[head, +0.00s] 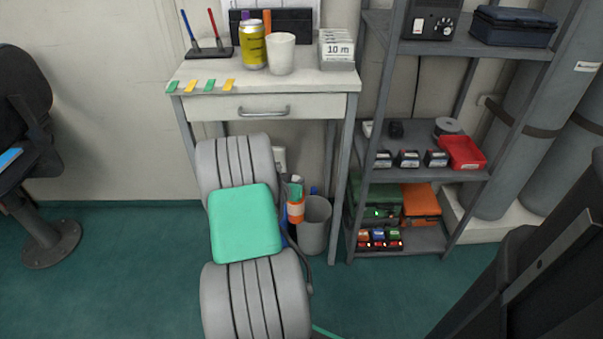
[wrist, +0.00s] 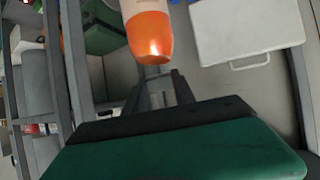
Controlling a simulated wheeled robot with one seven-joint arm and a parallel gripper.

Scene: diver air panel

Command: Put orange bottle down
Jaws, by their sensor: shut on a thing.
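The orange bottle (wrist: 148,32) is at the top of the wrist view, with a glossy orange end and a pale band. My gripper (wrist: 158,78) is shut on it; its grey fingers meet the bottle at the orange end. In the head view the orange and white bottle (head: 296,212) shows small, just right of my arm, in front of the desk and beside a grey bin. My arm hides most of my gripper there. I cannot tell whether the bottle touches anything below it.
A white desk (head: 190,108) with a drawer stands behind my arm. On it are a yellow can (head: 252,45), a white cup (head: 280,53) and a card box. The grey bin (head: 315,225) stands under it. A grey shelf rack (head: 433,174) with boxes and a red tray stands to the right.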

